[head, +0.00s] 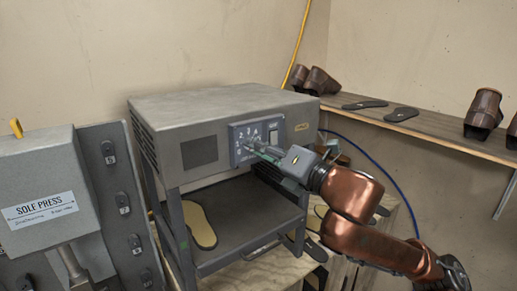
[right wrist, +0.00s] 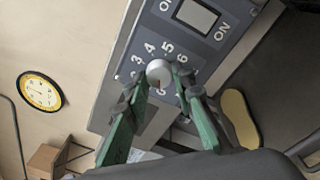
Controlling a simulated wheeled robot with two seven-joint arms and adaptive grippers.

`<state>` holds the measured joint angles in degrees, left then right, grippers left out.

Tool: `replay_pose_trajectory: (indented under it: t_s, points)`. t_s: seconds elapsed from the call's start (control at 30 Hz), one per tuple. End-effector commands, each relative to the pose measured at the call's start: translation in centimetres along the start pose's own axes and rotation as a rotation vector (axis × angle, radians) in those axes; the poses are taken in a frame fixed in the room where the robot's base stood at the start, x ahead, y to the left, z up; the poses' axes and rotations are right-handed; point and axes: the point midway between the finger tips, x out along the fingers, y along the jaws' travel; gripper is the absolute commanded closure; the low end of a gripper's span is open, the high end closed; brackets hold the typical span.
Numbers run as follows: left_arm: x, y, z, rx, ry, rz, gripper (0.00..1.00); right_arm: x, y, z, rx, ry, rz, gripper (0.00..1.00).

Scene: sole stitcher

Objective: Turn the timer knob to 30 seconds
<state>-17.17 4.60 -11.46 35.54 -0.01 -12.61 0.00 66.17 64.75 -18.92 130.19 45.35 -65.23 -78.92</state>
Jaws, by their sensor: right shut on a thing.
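The timer knob (right wrist: 159,74) is a round pale knob on the blue-grey control panel (right wrist: 205,45), with numbers around it. In the right wrist view, 3, 4, 5 and 6 are readable, and a small red mark shows on the knob's lower side. My right gripper (right wrist: 159,82) is shut on the knob, with one green finger on each side. In the head view, my right gripper (head: 250,147) reaches the panel (head: 257,139) from the right and hides most of the knob. My left gripper is not in view.
The panel is on a grey machine (head: 205,118) on a dark stand. A sole press (head: 45,200) stands at left. A wooden shelf (head: 430,122) with shoes and soles is at right. A tan sole (head: 199,225) lies below the machine.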

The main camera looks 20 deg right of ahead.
Motion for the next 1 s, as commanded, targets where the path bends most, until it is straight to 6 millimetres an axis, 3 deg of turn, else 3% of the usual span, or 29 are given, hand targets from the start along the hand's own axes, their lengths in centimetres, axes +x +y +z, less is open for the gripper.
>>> replay_pose_trajectory:
  t_s: [0.37,1.0]
  points:
    - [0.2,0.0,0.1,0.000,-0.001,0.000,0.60,0.1,-0.1,-0.2,0.168,-0.009,0.010,1.00]
    - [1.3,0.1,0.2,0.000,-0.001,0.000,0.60,0.1,-0.1,-0.4,0.763,-0.049,0.053,1.00]
